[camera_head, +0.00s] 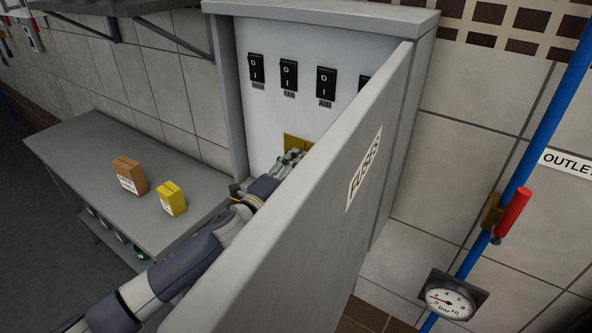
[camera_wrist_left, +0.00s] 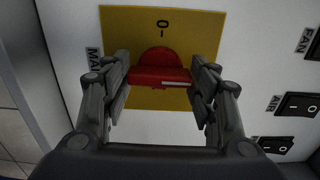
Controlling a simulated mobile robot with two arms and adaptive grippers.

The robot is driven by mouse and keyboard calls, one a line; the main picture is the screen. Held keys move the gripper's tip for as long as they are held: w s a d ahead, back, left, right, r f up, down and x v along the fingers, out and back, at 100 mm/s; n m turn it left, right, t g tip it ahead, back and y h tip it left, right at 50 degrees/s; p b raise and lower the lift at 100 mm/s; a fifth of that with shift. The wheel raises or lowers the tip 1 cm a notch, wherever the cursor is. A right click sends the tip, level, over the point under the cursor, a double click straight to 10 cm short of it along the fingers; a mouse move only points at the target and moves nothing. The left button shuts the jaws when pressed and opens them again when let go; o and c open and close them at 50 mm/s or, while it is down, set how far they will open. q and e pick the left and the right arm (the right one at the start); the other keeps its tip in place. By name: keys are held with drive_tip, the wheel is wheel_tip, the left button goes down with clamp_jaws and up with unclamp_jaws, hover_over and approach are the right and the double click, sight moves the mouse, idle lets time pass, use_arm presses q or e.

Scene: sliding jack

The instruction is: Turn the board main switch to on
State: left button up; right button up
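The main switch (camera_wrist_left: 158,68) is a red knob with a bar-shaped handle on a yellow plate (camera_wrist_left: 200,22), beside a partly covered label starting "MA". In the left wrist view the bar lies across the picture, with a pale line on its right half. My left gripper (camera_wrist_left: 160,85) has its fingers apart, one at each end of the bar. Whether they press on it cannot be told. In the head view my left gripper (camera_head: 291,160) is in front of the yellow plate (camera_head: 297,143) and hides the knob. My right gripper is not in view.
The open cabinet door (camera_head: 300,220), labelled "FUSES", stands close along the right of my left arm. Black rocker switches (camera_head: 289,75) line the board above. A shelf (camera_head: 85,150) at left carries a brown box (camera_head: 130,174) and a yellow box (camera_head: 172,197).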

use_arm(q)
drive_tip(key=o, duration=0.4)
drive_tip(key=shift+c, duration=0.2)
drive_tip(key=v, duration=1.2)
